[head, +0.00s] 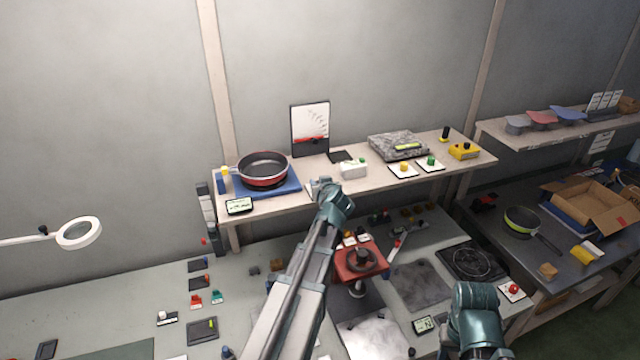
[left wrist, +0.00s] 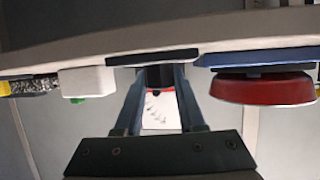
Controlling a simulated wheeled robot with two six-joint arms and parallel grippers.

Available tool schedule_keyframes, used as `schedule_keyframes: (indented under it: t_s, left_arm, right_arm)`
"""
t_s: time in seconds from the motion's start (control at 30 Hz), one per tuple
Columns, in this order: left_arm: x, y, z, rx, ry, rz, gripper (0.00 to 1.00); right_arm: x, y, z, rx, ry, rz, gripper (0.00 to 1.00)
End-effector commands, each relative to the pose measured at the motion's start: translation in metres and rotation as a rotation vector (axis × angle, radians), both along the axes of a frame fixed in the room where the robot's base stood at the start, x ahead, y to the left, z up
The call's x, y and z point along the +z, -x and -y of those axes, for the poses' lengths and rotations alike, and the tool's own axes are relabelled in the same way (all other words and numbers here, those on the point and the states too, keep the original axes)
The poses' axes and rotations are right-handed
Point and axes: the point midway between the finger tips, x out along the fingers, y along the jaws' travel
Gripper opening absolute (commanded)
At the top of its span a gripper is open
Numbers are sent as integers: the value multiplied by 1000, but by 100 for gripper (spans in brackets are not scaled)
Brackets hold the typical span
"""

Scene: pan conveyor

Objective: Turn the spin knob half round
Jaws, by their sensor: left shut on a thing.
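My left gripper (head: 323,187) reaches over the front edge of the upper shelf, between the red pan and a small white box. In the left wrist view, which shows the shelf upside down, its two fingers (left wrist: 160,82) are closed around a small dark knob (left wrist: 159,75). The knob sits at a flat black base (left wrist: 152,57) on the shelf. In the head view my gripper hides the knob, and I cannot see how far it is turned. My right gripper is not in view; only part of my right arm shows at the lower right.
The red pan (head: 263,168) stands on a blue base (head: 288,190) left of my gripper. The white box (head: 353,170) is close on its right. A chart board (head: 310,125) stands behind. A small display (head: 239,206) lies at the shelf's front left. The lower bench holds several small parts.

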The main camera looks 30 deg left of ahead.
Motion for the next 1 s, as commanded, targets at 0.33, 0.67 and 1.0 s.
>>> schedule_keyframes:
  t_s: [0.33,0.67,1.0]
  left_arm:
    - [0,1,-1,-188,3,3,0]
    - [0,1,-2,-350,3,3,0]
    - [0,0,-3,-523,3,0,0]
  right_arm:
    - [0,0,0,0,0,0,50]
    - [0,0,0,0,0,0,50]
    - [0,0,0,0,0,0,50]
